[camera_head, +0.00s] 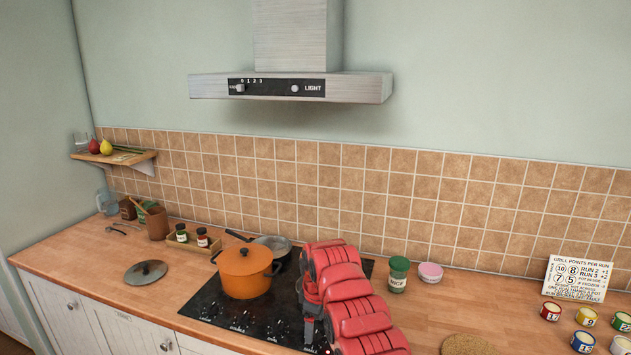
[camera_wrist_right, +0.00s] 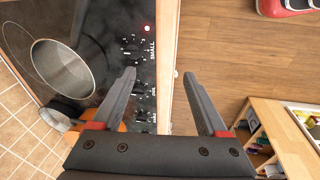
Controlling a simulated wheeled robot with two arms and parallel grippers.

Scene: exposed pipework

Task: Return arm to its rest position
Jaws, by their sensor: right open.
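My right arm, red and segmented, reaches over the right part of the black hob (camera_head: 262,312) in the head view. Its dark right gripper (camera_head: 312,318) hangs low near the hob's front edge, partly hidden by the arm. In the right wrist view the right gripper (camera_wrist_right: 159,76) has its two fingers wide apart with nothing between them. The hob's knobs (camera_wrist_right: 133,48) and the counter's front edge lie beyond the fingers, and a small red light glows by the knobs. My left gripper is not in view.
An orange pot (camera_head: 245,272) and a grey saucepan (camera_head: 274,246) stand on the hob, left of my arm. A green-lidded jar (camera_head: 398,274) and a pink tub (camera_head: 430,273) stand right of it. Several small tins (camera_head: 586,317) sit far right. A range hood (camera_head: 290,87) hangs above.

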